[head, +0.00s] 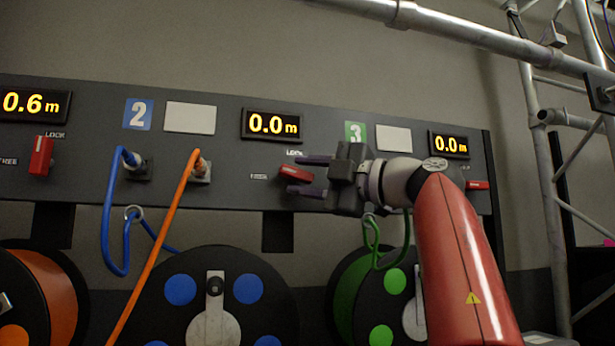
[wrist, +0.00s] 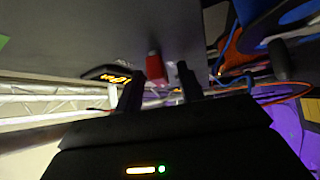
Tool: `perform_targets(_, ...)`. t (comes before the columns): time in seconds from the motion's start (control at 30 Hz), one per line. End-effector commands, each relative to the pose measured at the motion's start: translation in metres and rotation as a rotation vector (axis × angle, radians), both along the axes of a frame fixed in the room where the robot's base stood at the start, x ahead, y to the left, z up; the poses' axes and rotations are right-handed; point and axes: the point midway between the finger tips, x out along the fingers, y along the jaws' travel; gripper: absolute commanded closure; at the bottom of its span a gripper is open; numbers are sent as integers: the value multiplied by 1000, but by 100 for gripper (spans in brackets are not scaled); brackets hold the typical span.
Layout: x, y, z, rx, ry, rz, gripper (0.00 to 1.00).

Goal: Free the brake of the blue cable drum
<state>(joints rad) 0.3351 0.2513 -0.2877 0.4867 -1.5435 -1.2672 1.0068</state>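The blue cable drum (head: 260,315) is below panel section 2, with blue discs on its dark face. Its red brake lever (head: 294,173) is under the 0.0 m display, between the LOCK and FREE labels. It lies nearly level, slightly tilted, its left end towards FREE. My gripper (head: 303,175) is at the lever from the right, one finger above and one below. In the wrist view the red lever (wrist: 154,68) stands between the spread fingers (wrist: 159,80), with gaps showing. Whether a finger touches it, I cannot tell.
The orange drum's lever (head: 41,156) at left is upright towards LOCK. Blue (head: 108,220) and orange (head: 155,255) cables hang from the panel left of my gripper. A green cable (head: 375,250) hangs beneath it. Scaffold truss (head: 540,130) stands at right.

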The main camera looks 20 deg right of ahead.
Motion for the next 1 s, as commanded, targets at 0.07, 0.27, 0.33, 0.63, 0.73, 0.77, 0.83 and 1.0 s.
perform_targets(0.07,0,0,0,1,0,-1,62)
perform_targets(0.27,-3,-4,-1,1,0,-4,62)
perform_targets(0.33,-9,-10,-2,1,-2,-6,62)
perform_targets(0.63,-44,-44,-11,1,0,-4,62)
perform_targets(0.73,-51,-50,-13,1,0,-4,62)
perform_targets(0.77,-53,-51,-13,1,0,-3,62)
perform_targets(0.83,-55,-53,-14,1,0,-1,62)
perform_targets(1.0,-55,-54,-14,1,-1,0,62)
